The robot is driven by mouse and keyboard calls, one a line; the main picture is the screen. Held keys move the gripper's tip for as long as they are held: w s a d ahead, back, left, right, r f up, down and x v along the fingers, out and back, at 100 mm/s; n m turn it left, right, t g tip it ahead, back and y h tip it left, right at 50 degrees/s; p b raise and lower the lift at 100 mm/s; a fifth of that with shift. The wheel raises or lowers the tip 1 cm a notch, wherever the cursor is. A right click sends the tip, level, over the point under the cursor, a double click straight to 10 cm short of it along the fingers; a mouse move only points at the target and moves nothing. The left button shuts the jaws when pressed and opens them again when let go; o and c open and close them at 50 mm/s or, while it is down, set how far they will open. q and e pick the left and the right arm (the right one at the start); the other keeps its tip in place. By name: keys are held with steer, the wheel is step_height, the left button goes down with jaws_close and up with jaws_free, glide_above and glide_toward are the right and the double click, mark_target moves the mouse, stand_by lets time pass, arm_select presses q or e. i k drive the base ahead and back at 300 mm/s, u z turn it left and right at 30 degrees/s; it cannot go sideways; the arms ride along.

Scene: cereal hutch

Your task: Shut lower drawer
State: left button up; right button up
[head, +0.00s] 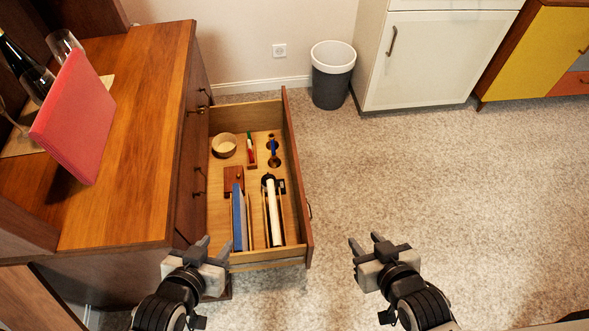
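The lower drawer (297,190) is pulled far out of the wooden hutch (180,130) and extends to the right. Its front panel faces right, with a small handle (309,211) on it. My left gripper (217,246) is open and empty, by the drawer's near side and the hutch's near corner. My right gripper (367,243) is open and empty, to the right of the drawer front and apart from it, over the floor.
The drawer holds a round bowl (224,145), a blue book (239,218) and several small items. A red box (75,118) and a bottle (27,66) are on the hutch top. A grey bin (332,85) stands behind. The floor (450,190) on the right is clear.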

mark_target(263, 119)
steer(key=k, duration=0.15)
steer(key=z, duration=2.1)
steer(key=i, duration=1.2)
steer(key=u, duration=1.6)
steer(key=i, duration=0.7)
steer(key=u, duration=2.3)
